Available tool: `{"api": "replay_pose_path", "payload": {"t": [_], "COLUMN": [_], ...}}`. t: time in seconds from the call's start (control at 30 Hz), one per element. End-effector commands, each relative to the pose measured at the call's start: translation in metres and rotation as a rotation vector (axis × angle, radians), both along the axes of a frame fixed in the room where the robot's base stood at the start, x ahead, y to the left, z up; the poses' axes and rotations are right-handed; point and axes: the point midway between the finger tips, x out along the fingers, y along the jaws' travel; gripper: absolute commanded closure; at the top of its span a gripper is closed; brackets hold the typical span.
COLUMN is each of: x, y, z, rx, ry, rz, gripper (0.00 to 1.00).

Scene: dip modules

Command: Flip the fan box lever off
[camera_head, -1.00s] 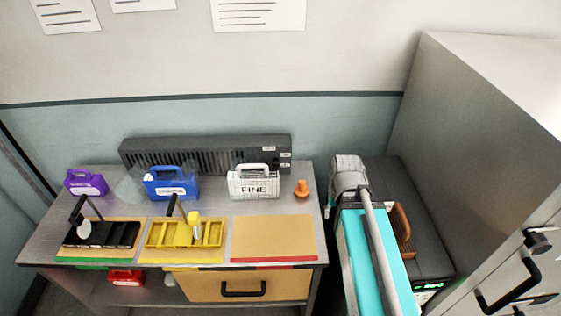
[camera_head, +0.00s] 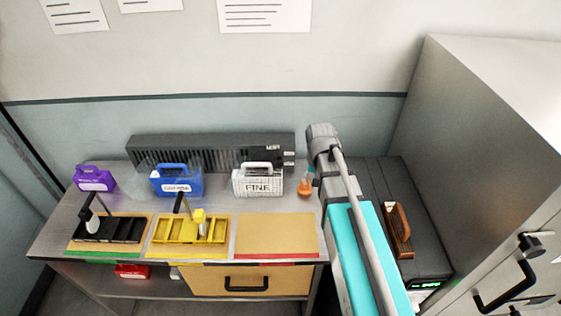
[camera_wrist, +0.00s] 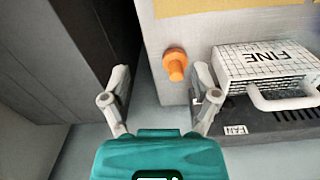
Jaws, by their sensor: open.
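The fan box (camera_head: 215,152) is a long dark vented unit along the back of the table, with small white labels at its right end. In the wrist view its end with the FAN label (camera_wrist: 236,130) lies at lower right. I cannot make out its lever clearly; my right finger covers part of that end. My gripper (camera_wrist: 160,85) is open and empty, its fingers spread beside the fan box end. In the head view my arm hides most of the gripper.
An orange flask-like object (camera_wrist: 175,64) stands near my right finger, beside the white FINE container (camera_wrist: 265,65). Blue (camera_head: 176,182) and purple (camera_head: 94,178) containers stand farther left. Yellow (camera_head: 190,230) and black (camera_head: 108,229) trays sit in front. A dark case (camera_head: 425,235) is at right.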

Motion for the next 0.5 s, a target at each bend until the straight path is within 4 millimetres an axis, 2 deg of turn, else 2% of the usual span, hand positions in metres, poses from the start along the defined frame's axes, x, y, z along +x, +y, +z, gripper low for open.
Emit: {"api": "replay_pose_path", "payload": {"t": [0.03,0.2,0.33,0.5], "x": [0.033,0.097,0.134,0.159], "y": [0.015,0.058,0.089,0.114], "z": [0.013,0.032,0.044,0.051], "rx": [-0.003,-0.015,-0.023,-0.028], "ry": [0.0,0.001,0.001,0.0], "rz": [-0.014,-0.081,-0.124,-0.161], "gripper": [0.22,0.22,0.22,0.22]}}
